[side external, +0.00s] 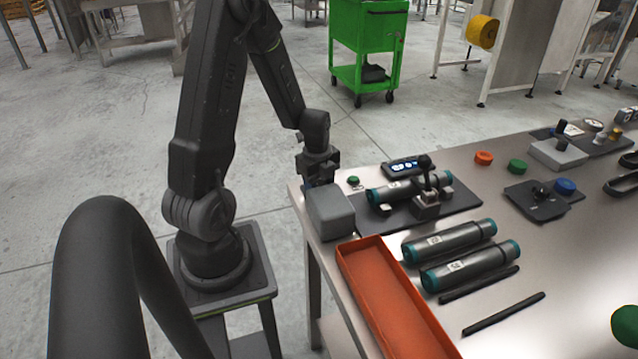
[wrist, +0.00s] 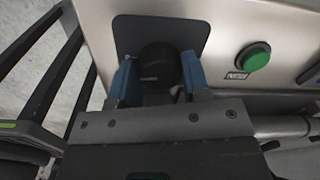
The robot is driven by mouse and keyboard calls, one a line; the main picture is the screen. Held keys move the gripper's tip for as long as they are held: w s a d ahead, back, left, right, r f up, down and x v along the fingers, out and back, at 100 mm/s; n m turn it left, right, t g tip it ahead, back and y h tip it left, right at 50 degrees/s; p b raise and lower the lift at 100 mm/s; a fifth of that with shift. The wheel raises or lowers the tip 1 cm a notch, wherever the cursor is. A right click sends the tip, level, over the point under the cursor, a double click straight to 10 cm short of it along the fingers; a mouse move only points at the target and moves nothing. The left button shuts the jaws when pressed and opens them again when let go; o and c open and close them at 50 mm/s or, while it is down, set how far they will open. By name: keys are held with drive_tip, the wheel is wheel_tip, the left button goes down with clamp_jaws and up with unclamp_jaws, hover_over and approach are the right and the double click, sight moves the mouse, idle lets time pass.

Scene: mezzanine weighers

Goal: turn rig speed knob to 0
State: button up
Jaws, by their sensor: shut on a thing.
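The black speed knob (wrist: 160,64) sits on a dark square plate (wrist: 126,33) on a metal panel in the wrist view. My gripper (wrist: 157,76) has its blue fingertips on either side of the knob and is shut on it. A small pale marking on the knob is too blurred to read, so its setting cannot be told. The knob is hidden there behind my gripper and the box.
A green button (wrist: 253,56) with a label stands right of the knob; it also shows in the side view (side external: 353,181). A teal-ended cylinder (side external: 380,194) lies on the rig beside a small display (side external: 405,167). An orange tray (side external: 375,290) lies in front.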

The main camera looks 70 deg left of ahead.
drive_tip(key=n, duration=0.3)
drive_tip(key=shift+n, duration=0.4)
drive_tip(key=o, duration=0.9)
drive_tip(key=r, duration=1.4)
drive_tip(key=shift+s+d, duration=0.2)
drive_tip(key=shift+s, duration=0.05)
